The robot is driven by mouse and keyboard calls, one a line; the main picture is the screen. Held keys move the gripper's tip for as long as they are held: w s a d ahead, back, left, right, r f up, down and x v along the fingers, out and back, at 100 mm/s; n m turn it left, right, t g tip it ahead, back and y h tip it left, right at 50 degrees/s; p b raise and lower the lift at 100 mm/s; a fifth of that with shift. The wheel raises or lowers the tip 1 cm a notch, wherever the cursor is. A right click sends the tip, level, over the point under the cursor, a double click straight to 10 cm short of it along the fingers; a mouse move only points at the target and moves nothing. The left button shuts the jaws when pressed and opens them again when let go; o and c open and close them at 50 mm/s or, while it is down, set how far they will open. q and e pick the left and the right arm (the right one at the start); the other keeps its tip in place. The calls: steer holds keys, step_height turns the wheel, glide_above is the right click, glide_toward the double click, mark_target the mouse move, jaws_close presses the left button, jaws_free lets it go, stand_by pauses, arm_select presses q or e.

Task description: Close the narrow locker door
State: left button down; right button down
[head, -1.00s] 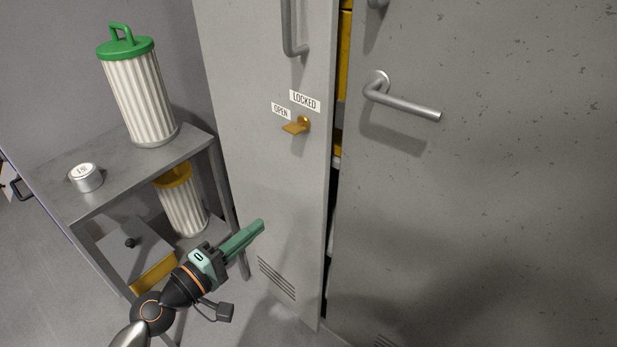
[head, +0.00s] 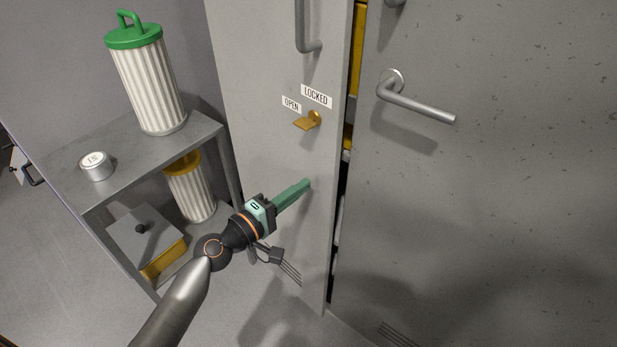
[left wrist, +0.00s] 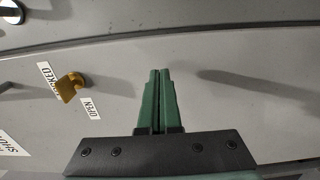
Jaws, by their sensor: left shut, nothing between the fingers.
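The narrow locker door (head: 262,150) is grey and stands slightly ajar. A dark gap with yellow inside shows along its right edge in the head view. It has a bar handle (head: 304,30) and a brass latch knob (head: 308,121) beside the OPEN and LOCKED labels. My left gripper (head: 306,184) is shut and empty, in front of the door's lower middle, below the knob. I cannot tell whether its tips touch the door. In the left wrist view its green fingers (left wrist: 158,85) are together over the door panel, with the brass knob (left wrist: 70,87) to their left. My right gripper is not in view.
A wide grey door (head: 490,170) with a lever handle (head: 415,100) stands to the right. At left, a metal shelf (head: 130,165) carries a green-topped filter (head: 148,80) and a small tin (head: 95,165). A yellow-topped filter (head: 190,188) and a lidded box (head: 145,240) are lower down.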

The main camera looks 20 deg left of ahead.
arm_select(q)
steer(key=shift+x, duration=1.1)
steer(key=shift+w+d, duration=0.15)
steer(key=shift+w, duration=0.2)
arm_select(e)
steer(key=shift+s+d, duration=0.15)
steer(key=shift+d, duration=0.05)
